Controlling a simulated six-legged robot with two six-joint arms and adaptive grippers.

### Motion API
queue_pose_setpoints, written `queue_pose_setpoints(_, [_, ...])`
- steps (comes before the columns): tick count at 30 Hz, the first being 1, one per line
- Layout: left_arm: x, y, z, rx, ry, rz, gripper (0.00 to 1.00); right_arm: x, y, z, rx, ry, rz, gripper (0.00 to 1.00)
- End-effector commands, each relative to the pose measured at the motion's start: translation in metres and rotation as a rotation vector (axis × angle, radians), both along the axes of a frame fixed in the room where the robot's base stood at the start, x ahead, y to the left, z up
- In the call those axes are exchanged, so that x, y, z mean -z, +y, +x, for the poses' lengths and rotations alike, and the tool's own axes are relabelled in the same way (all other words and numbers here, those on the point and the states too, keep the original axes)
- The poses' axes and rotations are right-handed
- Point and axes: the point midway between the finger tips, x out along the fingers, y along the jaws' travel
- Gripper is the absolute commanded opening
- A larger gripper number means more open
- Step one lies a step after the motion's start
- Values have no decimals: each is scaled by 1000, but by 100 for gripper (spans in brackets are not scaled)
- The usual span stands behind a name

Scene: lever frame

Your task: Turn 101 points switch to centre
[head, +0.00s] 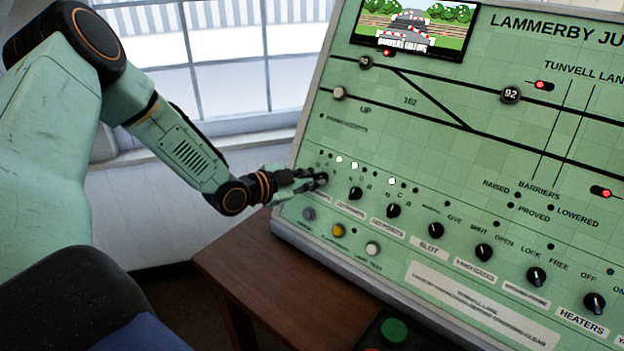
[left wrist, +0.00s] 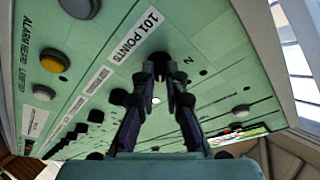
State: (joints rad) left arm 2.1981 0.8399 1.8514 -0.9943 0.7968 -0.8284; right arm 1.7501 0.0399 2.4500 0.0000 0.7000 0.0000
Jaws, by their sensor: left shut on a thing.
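The 101 points switch (left wrist: 159,58) is a small black rotary knob on the green panel. In the left wrist view it sits beside the white label "101 POINTS" (left wrist: 138,35). My left gripper (head: 316,180) is at the lower left end of the switch row in the head view. Its two fingers (left wrist: 161,76) are shut on the knob, one on each side. The fingers hide most of the knob, so I cannot tell which way it points. My right gripper is not in view.
More black knobs, such as the one beside it (head: 355,193), run right along the panel. Below are grey, yellow (head: 337,230) and white buttons. Several small lamps (head: 391,181) glow white above the row. The panel stands on a brown wooden table (head: 250,275). A window (head: 230,60) is behind.

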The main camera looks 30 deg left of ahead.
Motion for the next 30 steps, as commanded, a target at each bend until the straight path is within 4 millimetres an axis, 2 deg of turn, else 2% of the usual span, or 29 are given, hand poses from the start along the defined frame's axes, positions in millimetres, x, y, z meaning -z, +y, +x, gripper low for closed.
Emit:
queue_pose_setpoints(10, [1, -1, -1, -55, 12, -101, 0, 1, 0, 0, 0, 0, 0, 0])
queue_pose_setpoints(30, [2, -4, -1, -299, 55, -559, 0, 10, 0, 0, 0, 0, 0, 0])
